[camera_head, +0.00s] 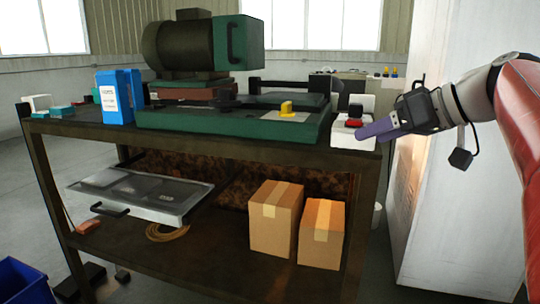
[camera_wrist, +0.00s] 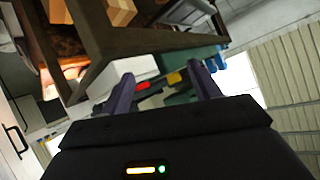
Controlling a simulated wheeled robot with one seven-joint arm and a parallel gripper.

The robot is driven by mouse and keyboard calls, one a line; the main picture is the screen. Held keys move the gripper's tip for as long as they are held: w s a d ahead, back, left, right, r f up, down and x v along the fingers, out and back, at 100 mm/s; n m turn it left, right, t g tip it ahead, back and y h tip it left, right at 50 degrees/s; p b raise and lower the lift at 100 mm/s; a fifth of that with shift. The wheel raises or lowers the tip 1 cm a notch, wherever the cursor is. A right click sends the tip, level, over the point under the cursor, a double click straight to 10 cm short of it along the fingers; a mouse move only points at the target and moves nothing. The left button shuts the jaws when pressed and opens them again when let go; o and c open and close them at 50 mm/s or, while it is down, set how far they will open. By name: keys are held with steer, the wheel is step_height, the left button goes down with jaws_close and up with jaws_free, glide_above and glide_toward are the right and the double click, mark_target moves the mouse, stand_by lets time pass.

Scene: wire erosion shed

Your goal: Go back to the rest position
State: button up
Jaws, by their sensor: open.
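My gripper (camera_head: 372,131) is at the right end of the workbench in the head view, with purple fingers pointing left. It is beside a white box (camera_head: 352,133) with a red part and a black part on top; I cannot tell whether they touch. In the wrist view, the two purple fingers of my gripper (camera_wrist: 163,84) stand apart with nothing held between them. The white box (camera_wrist: 122,72) shows beyond them.
The dark workbench (camera_head: 220,147) carries a motor on a green machine (camera_head: 240,124) and blue boxes (camera_head: 118,96). Its lower shelf holds two cardboard boxes (camera_head: 276,219) and a metal tray (camera_head: 140,194). A tall white cabinet (camera_head: 428,180) stands at right, behind my arm.

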steer(key=s+a+f+m+h, duration=0.1)
steer(key=s+f+m+h, duration=0.1)
steer(key=s+f, duration=0.5)
steer(key=s+a+f+m+g+h, duration=0.1)
steer(key=s+a+f+m+h, duration=0.1)
steer(key=s+f, duration=0.5)
steer(key=s+a+f+m+g+h, duration=0.1)
steer(key=s+f+h, duration=0.3)
steer(key=f, duration=1.1)
steer(key=s+m, duration=0.1)
steer(key=s, duration=0.1)
steer(key=shift+s+a+f+h, duration=0.15)
steer(key=shift+s+a+h, duration=0.15)
steer(key=shift+s, duration=0.1)
